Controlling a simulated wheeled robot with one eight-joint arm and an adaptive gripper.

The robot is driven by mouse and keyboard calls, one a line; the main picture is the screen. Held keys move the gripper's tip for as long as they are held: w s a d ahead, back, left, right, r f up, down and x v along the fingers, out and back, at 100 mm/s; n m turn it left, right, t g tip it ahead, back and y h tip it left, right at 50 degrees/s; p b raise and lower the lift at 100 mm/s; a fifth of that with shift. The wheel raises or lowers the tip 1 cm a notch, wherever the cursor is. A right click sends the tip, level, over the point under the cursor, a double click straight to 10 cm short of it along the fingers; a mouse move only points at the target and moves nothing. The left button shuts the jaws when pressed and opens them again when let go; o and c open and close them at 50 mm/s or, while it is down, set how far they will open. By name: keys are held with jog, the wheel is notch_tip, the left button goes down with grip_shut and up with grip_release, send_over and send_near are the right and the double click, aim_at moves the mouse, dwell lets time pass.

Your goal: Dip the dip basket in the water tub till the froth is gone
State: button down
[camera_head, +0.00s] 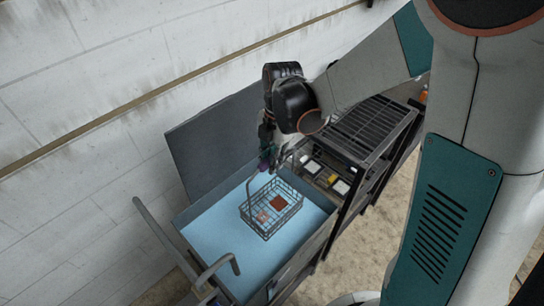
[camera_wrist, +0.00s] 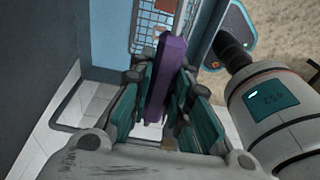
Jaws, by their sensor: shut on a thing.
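The dip basket (camera_head: 270,208) is a dark wire basket with reddish-brown pieces in it. It hangs over or in the light-blue water of the water tub (camera_head: 205,232); I cannot tell how deep it sits. My gripper (camera_head: 266,160) is above the basket's back side and is shut on its purple handle. In the wrist view the purple handle (camera_wrist: 167,75) stands between the teal fingers of my gripper (camera_wrist: 155,100), and part of the wire basket (camera_wrist: 150,25) shows beyond it. No froth can be made out on the basket or its pieces at this size.
A dark rack (camera_head: 370,128) stands to the right of the tub, with small white and yellow items (camera_head: 330,178) below it. A grey panel (camera_head: 215,140) rises behind the tub. Grey bent rails (camera_head: 165,240) stand at the left front. A pale wall runs behind.

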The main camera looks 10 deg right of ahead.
aim_at(272, 210)
jog(key=shift+f+b, duration=10.95)
jog(key=shift+f, duration=2.4)
